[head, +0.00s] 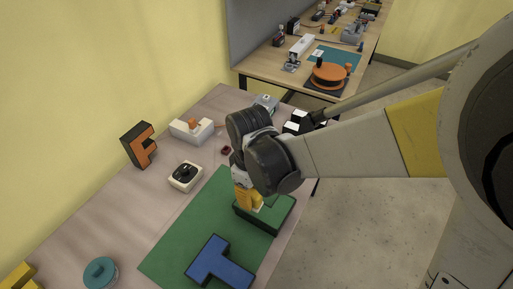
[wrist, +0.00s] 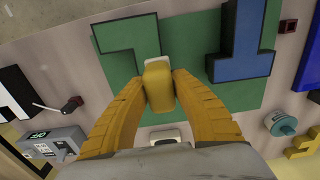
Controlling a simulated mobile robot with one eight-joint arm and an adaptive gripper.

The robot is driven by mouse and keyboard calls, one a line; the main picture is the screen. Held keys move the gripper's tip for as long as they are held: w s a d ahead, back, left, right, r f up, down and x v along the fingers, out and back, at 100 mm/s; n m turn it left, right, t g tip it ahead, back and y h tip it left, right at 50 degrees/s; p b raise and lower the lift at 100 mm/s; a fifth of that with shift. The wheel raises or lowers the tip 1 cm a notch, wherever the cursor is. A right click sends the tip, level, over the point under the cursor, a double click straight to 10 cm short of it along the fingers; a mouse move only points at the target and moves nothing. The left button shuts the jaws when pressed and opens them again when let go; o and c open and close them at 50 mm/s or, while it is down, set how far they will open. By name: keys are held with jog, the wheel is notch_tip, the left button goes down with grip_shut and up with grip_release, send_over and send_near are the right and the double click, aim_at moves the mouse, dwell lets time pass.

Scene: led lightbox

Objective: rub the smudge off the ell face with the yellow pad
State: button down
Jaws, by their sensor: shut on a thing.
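The ell is a green L-shaped block (head: 277,214) with dark sides, lying on a green mat (head: 176,247). It also shows at the upper left of the mat in the wrist view (wrist: 125,33). My gripper (head: 248,203) is low over the ell in the head view. In the wrist view its two yellow fingers are shut on the yellow pad (wrist: 159,88). The pad overlaps one arm of the ell there; I cannot tell whether it touches the face. A small pale patch shows beside the fingers in the head view, but I cannot tell whether it is the smudge.
A blue T-shaped block (head: 219,262) lies on the mat near the ell. A dial box (head: 185,177), an orange-faced F block (head: 141,146), a white box (head: 188,131) and a teal knob (head: 99,272) stand around the mat. A grey device (wrist: 52,144) is at lower left in the wrist view.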

jog(key=shift+r+p, duration=0.75)
jog(key=shift+r, duration=0.6)
